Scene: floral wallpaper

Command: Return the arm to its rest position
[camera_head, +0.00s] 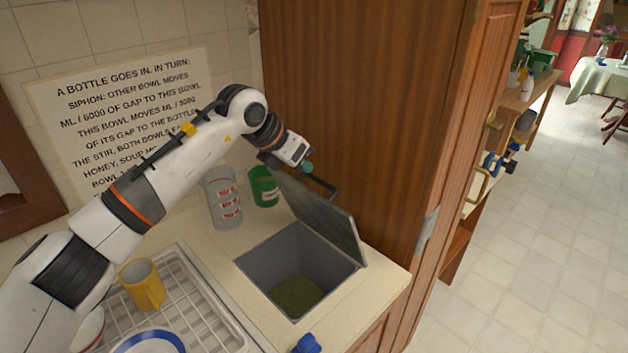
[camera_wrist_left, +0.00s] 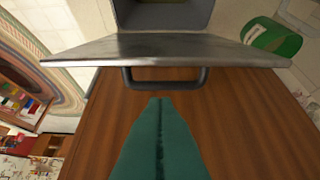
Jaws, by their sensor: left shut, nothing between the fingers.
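My left arm comes in from the left of the head view and reaches over the counter. Its gripper (camera_head: 308,168) is beside the raised lid (camera_head: 325,215) of a sunken grey bin (camera_head: 298,270), close to the lid's dark handle (camera_head: 312,178). In the left wrist view the teal fingers (camera_wrist_left: 158,102) are shut together and empty. They point at the lid's handle (camera_wrist_left: 165,84), with a small gap in the picture. The lid edge (camera_wrist_left: 165,50) crosses that view. My right gripper is not in view.
A clear jar (camera_head: 224,200) and a green can (camera_head: 264,187) stand behind the bin. A yellow mug (camera_head: 143,285) stands on a white dish rack (camera_head: 200,312). A tall wooden cabinet (camera_head: 360,90) rises close to the lid. A blue object (camera_head: 306,344) shows at the front edge.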

